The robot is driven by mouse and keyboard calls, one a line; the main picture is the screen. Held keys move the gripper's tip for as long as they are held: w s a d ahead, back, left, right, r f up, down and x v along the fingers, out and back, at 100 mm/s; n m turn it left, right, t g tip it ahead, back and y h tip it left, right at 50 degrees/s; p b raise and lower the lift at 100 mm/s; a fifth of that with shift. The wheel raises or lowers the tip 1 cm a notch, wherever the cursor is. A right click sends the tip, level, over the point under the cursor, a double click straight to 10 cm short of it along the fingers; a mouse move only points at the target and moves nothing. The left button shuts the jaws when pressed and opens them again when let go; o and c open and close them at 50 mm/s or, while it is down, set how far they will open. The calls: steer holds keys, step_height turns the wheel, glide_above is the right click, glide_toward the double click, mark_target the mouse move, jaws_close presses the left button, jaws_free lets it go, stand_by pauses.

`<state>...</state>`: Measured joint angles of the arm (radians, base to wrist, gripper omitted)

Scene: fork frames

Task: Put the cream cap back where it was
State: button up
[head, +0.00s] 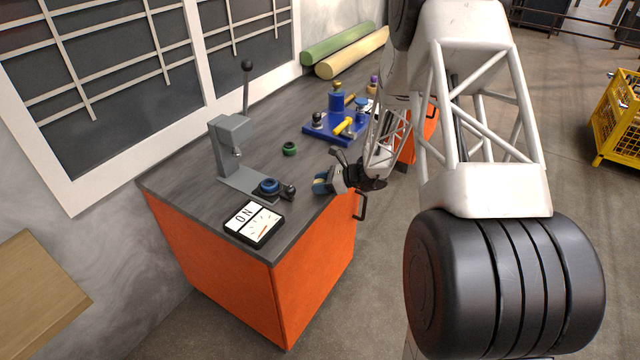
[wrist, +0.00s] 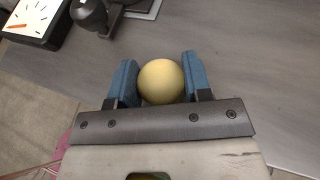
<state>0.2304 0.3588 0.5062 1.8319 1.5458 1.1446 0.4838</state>
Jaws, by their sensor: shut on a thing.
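The cream cap shows as a smooth, round, pale yellow piece (wrist: 161,81) in the wrist view. My gripper (wrist: 159,62) is shut on it, with one blue finger on each side. In the head view my gripper (head: 322,183) is at the front right edge of the grey worktop (head: 225,205), to the right of the press. A small cream patch between its fingers shows there. The underside of the cap is hidden. I cannot tell from these frames where the cap stood before.
A grey lever press (head: 232,145) stands left, with a blue ring (head: 269,185) and black knob (head: 290,191) at its base. An ON dial plate (head: 254,222) lies in front. A green ring (head: 290,149) and blue fixture (head: 325,133) with several parts stand farther back.

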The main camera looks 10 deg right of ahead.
steer(key=shift+f, duration=0.2)
steer(key=o, duration=1)
steer(key=shift+r, duration=0.2)
steer(key=shift+v, duration=6)
